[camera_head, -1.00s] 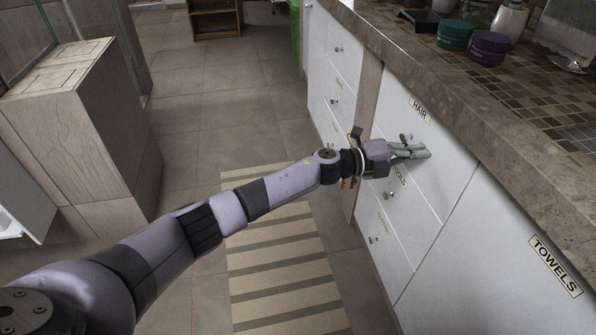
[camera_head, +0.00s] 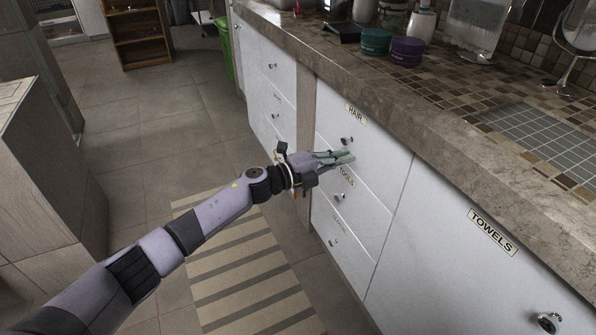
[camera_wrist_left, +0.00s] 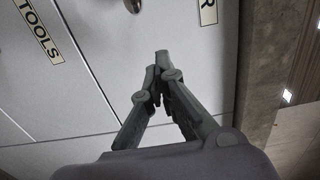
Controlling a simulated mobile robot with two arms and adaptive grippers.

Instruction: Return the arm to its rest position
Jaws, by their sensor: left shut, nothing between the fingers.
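My left arm (camera_head: 205,215) reaches in from the lower left of the head view, stretched toward the white drawer fronts. Its gripper (camera_head: 345,157) is shut and empty, close to the drawers between the HAIR label (camera_head: 356,115) and the TOOLS label (camera_head: 346,177). I cannot tell from the head view whether the fingertips touch the front. In the left wrist view the fingertips (camera_wrist_left: 160,68) meet, with a drawer knob (camera_wrist_left: 133,5) beyond them at the top edge. The drawers look closed. My right gripper is not in view.
A stone counter (camera_head: 440,130) runs above the drawers, with a teal jar (camera_head: 376,42) and a purple jar (camera_head: 407,51) on it. The TOWELS front (camera_head: 470,270) is at the right. A striped rug (camera_head: 250,280) lies on the floor. A wooden cabinet (camera_head: 50,190) stands left. Tiled floor (camera_head: 170,110) is open between.

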